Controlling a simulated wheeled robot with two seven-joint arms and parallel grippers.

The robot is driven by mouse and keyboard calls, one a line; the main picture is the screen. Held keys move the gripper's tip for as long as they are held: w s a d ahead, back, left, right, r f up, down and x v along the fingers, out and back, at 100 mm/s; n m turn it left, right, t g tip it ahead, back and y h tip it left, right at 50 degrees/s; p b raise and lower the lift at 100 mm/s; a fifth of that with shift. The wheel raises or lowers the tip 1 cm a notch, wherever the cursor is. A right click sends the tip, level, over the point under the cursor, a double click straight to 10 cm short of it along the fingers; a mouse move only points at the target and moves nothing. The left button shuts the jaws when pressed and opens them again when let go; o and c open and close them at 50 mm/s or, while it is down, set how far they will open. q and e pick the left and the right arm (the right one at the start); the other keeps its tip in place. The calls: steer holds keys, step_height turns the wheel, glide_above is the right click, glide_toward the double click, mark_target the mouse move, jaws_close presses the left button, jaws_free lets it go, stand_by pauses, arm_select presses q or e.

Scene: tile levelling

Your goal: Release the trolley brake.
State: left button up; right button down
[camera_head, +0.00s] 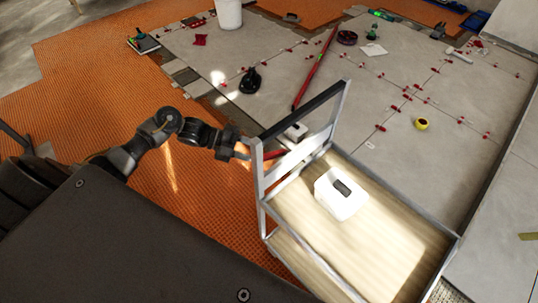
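The trolley (450,243) stands at the lower right, with two wooden shelves in a grey metal frame and an upright push handle (318,104) at its near-left end. A short red piece (274,154) shows just inside the handle frame; I cannot tell whether it is the brake lever. My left gripper (246,150) is at the left upright of the handle, close to the red piece. Whether it touches the frame is unclear. Its fingers are small and partly bright with glare, so their opening is not clear. My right gripper is not in view. The trolley's wheels are mostly hidden.
A white box (341,194) with a dark top panel sits on the upper shelf. Behind the trolley lies grey tiling (400,80) with several red clips, a long red level (314,70), a black suction tool (250,81) and yellow tape (421,123). Orange matting (100,80) is clear at left.

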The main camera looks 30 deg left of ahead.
mark_target(269, 156)
arm_select(q)
steer(key=x, duration=0.6)
jaws_close()
